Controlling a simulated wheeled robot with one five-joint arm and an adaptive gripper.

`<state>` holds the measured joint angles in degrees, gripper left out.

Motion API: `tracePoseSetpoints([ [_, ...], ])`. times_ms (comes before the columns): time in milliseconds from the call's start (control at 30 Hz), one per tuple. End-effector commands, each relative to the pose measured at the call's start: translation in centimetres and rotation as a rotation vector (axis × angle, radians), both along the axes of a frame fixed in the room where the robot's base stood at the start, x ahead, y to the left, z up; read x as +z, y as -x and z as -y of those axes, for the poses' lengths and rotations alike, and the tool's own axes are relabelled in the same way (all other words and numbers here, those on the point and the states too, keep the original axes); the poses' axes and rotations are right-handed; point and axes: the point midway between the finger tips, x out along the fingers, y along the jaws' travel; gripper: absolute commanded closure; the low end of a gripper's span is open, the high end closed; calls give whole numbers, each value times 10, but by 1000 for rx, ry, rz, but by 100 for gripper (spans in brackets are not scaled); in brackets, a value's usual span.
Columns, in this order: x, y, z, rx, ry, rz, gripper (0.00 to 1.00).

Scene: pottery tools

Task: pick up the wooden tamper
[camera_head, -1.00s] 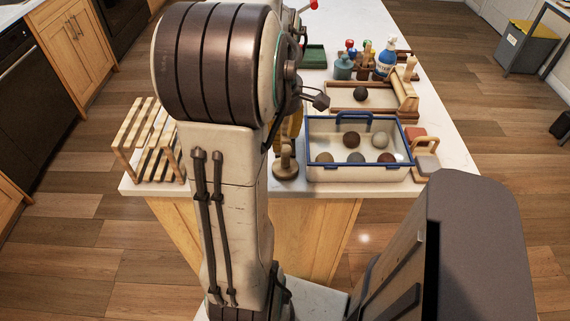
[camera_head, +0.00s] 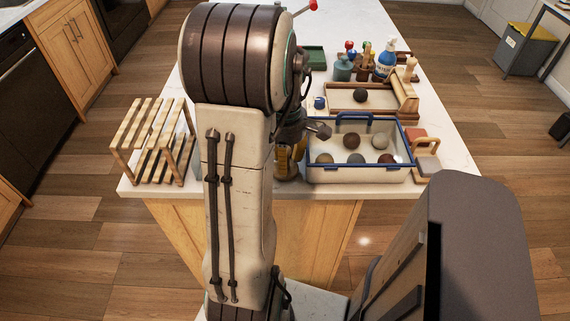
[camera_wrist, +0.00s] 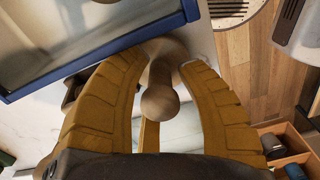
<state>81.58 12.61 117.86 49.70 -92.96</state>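The wooden tamper (camera_wrist: 160,103) stands upright on the white counter, seen from above in the wrist view. Its round knob faces the camera, with the neck and wider base below. My gripper (camera_wrist: 162,63) has its two yellow fingers apart, one on each side of the tamper. Gaps show between the fingers and the neck, so the gripper looks open around it. In the head view my gripper (camera_head: 290,162) is at the counter's front edge and largely hides the tamper.
A blue-rimmed tray (camera_head: 358,176) with several clay balls stands close on the right. A slatted wooden rack (camera_head: 152,140) stands to the left. A wooden-framed tray (camera_head: 340,90), tool pots (camera_head: 343,68) and a spray bottle (camera_head: 386,62) are farther back.

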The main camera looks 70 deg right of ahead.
Motion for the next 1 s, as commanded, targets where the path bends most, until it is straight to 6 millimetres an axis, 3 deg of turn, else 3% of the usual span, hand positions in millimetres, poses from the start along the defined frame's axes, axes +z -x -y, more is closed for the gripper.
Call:
tracePoseSetpoints([
  [133, 0, 0, 0, 0, 0, 0, 64],
  [533, 0, 0, 0, 0, 0, 0, 100],
  [1000, 2, 0, 0, 0, 0, 0, 100],
])
